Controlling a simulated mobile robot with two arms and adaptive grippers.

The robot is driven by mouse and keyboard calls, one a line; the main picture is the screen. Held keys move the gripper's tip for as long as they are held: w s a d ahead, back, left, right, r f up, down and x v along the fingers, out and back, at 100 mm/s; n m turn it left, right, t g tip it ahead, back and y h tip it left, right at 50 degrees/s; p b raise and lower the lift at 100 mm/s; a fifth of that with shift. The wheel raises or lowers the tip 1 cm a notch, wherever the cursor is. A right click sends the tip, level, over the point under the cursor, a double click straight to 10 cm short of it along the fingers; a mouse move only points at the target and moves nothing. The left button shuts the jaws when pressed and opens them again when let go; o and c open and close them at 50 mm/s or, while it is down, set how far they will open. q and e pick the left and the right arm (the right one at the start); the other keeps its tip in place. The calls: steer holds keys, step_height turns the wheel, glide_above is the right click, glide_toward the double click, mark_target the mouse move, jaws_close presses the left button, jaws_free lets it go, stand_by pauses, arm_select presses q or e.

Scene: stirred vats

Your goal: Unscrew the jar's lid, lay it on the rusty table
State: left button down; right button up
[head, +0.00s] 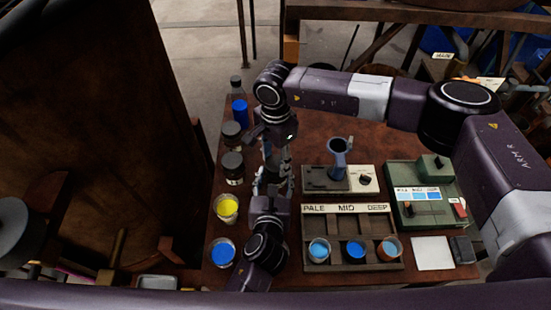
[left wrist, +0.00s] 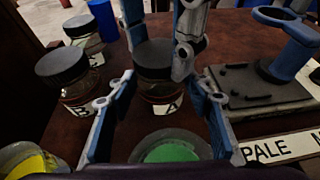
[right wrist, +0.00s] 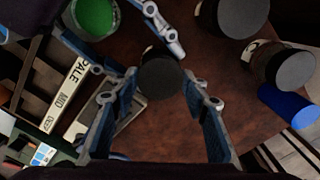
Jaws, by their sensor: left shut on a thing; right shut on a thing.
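The jar marked A (left wrist: 168,106) stands upright on the rusty brown table (head: 300,138), with its dark round lid (left wrist: 155,56) on top. The lid also shows in the right wrist view (right wrist: 161,78); whether it is loosened I cannot tell. My left gripper (head: 270,181) comes in from the front and is shut on the jar's body. My right gripper (head: 277,153) comes from behind and above and is shut on the lid. In the head view the two grippers mostly hide the jar and lid.
Two other dark-lidded jars (head: 232,167) (head: 231,132), a blue cylinder (head: 239,111), a yellow cup (head: 227,208) and a blue cup (head: 221,251) line the left edge. A green-filled cup (left wrist: 172,150) is close to my left gripper. The PALE-MID-DEEP tray (head: 336,228) and a blue stand (head: 340,160) lie right.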

mark_target(276, 163)
steer(key=shift+r, duration=0.2)
stand_by(0.6)
steer(key=shift+r, duration=0.9)
steer(key=shift+r, duration=0.15)
steer(key=shift+r, duration=1.9)
arm_select(q)
steer(key=c, duration=0.9)
jaws_free()
steer(key=shift+c, duration=0.2)
steer(key=shift+s, duration=0.15)
